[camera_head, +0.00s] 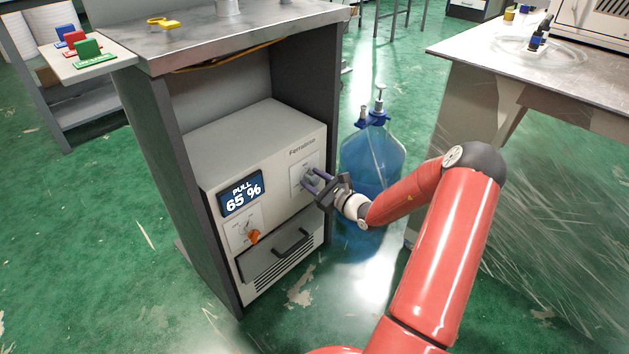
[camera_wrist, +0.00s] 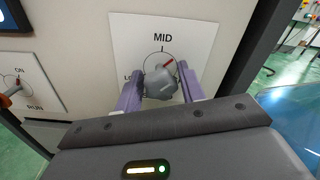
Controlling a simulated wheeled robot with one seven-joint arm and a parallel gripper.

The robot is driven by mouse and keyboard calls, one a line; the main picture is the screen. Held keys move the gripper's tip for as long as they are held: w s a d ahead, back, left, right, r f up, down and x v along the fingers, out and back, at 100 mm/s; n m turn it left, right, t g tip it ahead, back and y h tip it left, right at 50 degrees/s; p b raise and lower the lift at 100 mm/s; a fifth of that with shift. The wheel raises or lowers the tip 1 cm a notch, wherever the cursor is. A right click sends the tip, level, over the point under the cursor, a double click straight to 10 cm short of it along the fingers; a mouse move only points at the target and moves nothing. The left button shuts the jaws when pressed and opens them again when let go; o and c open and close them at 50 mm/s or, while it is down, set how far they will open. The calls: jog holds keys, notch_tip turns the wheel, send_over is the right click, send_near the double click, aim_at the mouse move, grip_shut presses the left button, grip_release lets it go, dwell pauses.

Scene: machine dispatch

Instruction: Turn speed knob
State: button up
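The speed knob (camera_wrist: 160,83) is a grey knob with a red pointer mark, on a white square plate (camera_wrist: 130,38) marked MID at the top. The red mark points up and to the right, past MID. The plate sits at the upper right of the machine's front (camera_head: 282,158). My gripper (camera_head: 319,183) is at this knob. In the wrist view, its purple fingers (camera_wrist: 158,86) stand on the left and right sides of the knob, spread about its width. I cannot tell whether they touch it. Part of the scale is hidden.
The machine display (camera_head: 241,193) reads PULL 65 %. Below it is an orange switch (camera_head: 254,236) with ON and RUN marks, beside a drawer handle (camera_head: 292,242). The cabinet's right side wall (camera_head: 333,110) is close to my gripper. A blue bottle (camera_head: 372,160) stands behind my arm.

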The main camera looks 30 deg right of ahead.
jog(key=c, duration=0.6)
jog(key=shift+r+m+p, duration=0.2)
jog(key=shift+m+p, duration=0.8)
jog(key=shift+p, duration=0.05)
jog(key=shift+c, duration=0.2)
jog(key=shift+f+m+p, duration=0.2)
jog(key=shift+m+p, duration=0.15)
jog(key=shift+m, duration=0.45)
jog(key=o, duration=1)
jog(key=shift+c, duration=0.2)
jog(key=v, duration=0.8)
